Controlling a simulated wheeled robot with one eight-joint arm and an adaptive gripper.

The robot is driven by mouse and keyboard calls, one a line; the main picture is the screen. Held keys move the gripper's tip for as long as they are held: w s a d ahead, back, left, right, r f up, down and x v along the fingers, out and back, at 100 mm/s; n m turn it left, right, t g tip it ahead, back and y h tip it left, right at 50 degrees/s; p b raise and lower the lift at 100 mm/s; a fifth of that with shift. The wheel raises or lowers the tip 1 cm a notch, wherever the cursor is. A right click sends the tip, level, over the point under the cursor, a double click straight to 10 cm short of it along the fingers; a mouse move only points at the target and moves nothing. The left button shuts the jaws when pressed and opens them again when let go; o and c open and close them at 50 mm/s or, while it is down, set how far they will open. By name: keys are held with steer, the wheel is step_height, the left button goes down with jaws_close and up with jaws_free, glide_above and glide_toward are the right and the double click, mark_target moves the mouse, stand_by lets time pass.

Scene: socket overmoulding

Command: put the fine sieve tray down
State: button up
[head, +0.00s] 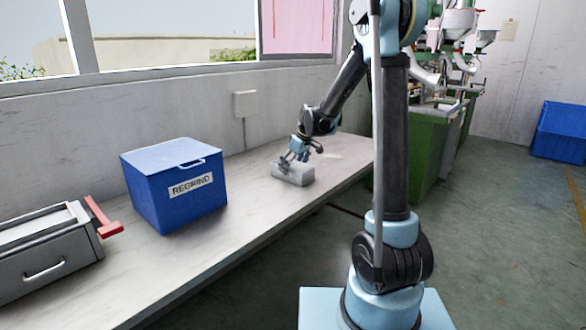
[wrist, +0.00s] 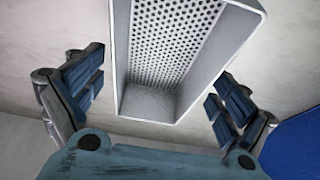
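The fine sieve tray (head: 293,175) is a small grey open box, resting on the bench under my gripper (head: 297,157). In the wrist view the tray (wrist: 178,50) shows its perforated inner floor and plain walls, with its near end between my two fingers. The fingers are spread wide, one on each side of the tray, with visible gaps to its walls. My gripper is open and does not hold the tray. The far end of the tray is cut off by the wrist picture's top edge.
A blue lidded REGRIND box (head: 175,188) stands left of the tray on the bench (head: 250,215). A grey drawer unit (head: 45,255) with a red handle is further left. Bench between box and tray is clear. The wall runs behind; green machines (head: 415,150) stand right.

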steer(key=v, duration=1.2)
steer(key=s+d+f+m+h, duration=0.1)
steer(key=s+d+m, duration=0.1)
steer(key=s+d, duration=0.6)
steer(key=s+d+m+h, duration=0.1)
steer(key=s+d+m, duration=0.25)
steer(key=s, duration=0.75)
steer(key=s+d+f+m, duration=0.1)
steer(key=s+d+f, duration=0.2)
steer(key=s, duration=0.3)
steer(key=s+d+f+m+h, duration=0.1)
steer(key=s+d+f+m, duration=0.1)
steer(key=s, duration=0.4)
steer(key=s+d+f+m, duration=0.1)
steer(key=s+d+f, duration=0.3)
steer(key=s+f, duration=0.2)
steer(key=shift+s+f+m+g+h, duration=0.3)
steer(key=shift+s+f+m, duration=0.1)
steer(key=shift+s, duration=0.15)
